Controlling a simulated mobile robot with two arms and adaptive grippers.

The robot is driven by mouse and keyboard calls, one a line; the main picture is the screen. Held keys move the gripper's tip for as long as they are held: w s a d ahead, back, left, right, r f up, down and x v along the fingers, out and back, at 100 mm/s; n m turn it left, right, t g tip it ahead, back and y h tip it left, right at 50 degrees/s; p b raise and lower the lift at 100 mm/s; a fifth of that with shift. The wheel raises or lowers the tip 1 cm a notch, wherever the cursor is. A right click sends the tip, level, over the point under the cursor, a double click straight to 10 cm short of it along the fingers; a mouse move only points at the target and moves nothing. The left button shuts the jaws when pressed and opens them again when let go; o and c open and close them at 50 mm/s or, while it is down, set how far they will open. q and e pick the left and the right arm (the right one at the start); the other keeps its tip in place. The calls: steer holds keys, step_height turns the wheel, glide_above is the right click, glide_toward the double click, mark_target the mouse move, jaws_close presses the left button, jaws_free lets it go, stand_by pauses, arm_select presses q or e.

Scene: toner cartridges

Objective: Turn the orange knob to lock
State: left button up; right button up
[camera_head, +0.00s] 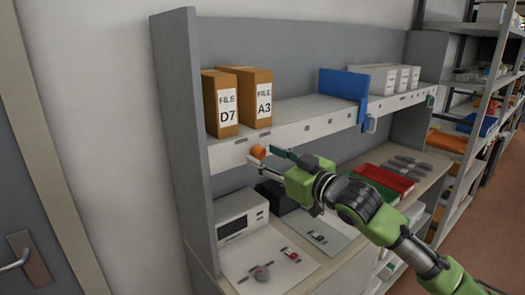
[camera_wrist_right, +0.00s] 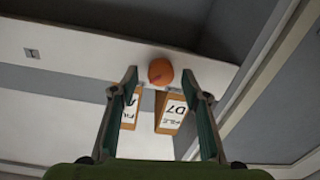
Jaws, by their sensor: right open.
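The orange knob (camera_head: 258,152) is on the front face of the shelf edge (camera_head: 325,124), below the file boxes. It also shows in the right wrist view (camera_wrist_right: 160,71), round, with a small reddish mark on it. My right gripper (camera_head: 264,158) reaches in from the right with its fingers toward the knob. In the right wrist view the open fingertips (camera_wrist_right: 160,84) stand to either side of the knob, with gaps between them and it. I cannot tell how far the fingertips are from the shelf face. My left gripper is not in view.
Two brown file boxes, D7 (camera_head: 220,103) and A3 (camera_head: 253,97), stand on the shelf above the knob. Below are a white device (camera_head: 243,222), a red tray (camera_head: 384,180) and white panels with small parts (camera_head: 290,254). A blue panel (camera_head: 345,85) stands farther right.

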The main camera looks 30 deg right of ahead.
steer(key=shift+w+a, duration=0.1)
steer(key=shift+w, duration=0.75)
steer(key=c, duration=1.1)
